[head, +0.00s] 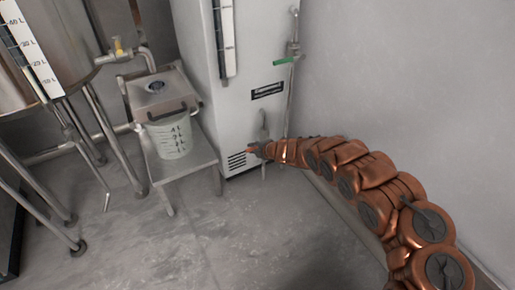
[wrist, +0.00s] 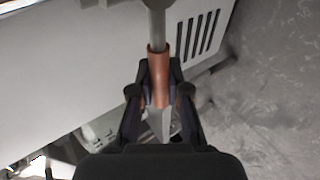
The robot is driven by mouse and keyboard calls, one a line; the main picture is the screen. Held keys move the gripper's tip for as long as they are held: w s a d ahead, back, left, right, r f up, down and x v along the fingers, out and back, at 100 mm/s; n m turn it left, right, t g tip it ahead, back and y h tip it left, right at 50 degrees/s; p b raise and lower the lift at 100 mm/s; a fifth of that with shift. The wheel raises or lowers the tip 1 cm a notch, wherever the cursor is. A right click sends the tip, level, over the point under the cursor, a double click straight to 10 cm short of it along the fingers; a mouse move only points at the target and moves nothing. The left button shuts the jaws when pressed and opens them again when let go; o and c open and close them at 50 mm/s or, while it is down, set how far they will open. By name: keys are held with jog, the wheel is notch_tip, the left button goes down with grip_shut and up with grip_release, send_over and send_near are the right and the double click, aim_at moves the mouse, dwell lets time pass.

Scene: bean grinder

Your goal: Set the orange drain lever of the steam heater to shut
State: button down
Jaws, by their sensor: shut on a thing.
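The steam heater (head: 245,118) is a tall white cabinet against the back wall, with a vent grille low on its front. In the wrist view its pale panel (wrist: 70,60) fills the upper left. The orange drain lever (wrist: 157,68) sits on a grey metal pipe in the wrist view, between my two dark fingers. My gripper (wrist: 158,92) is shut on the lever, with a finger on each side. In the head view my gripper (head: 260,150) is low in front of the heater, and the lever is mostly hidden there.
A green-handled valve (head: 286,61) is on the pipe at the heater's right. A low metal stand (head: 190,166) holds a graduated bucket (head: 169,138) to the left. A steel tank (head: 45,45) on legs stands at far left. The floor in front is clear.

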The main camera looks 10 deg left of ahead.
aim_at(255, 148)
jog(key=c, duration=1.1)
grip_release()
jog(key=shift+f, duration=0.1)
jog(key=shift+s, duration=0.1)
jog(key=shift+v, duration=1.2)
jog(key=shift+s+d+r, duration=0.3)
jog(key=shift+d+r, duration=0.1)
jog(key=shift+r, duration=0.05)
jog(key=shift+s+d+r, duration=0.3)
jog(key=shift+d, duration=0.3)
jog(key=shift+s+d+r, duration=0.25)
jog(key=shift+s+r, duration=0.1)
jog(key=shift+v, duration=2.85)
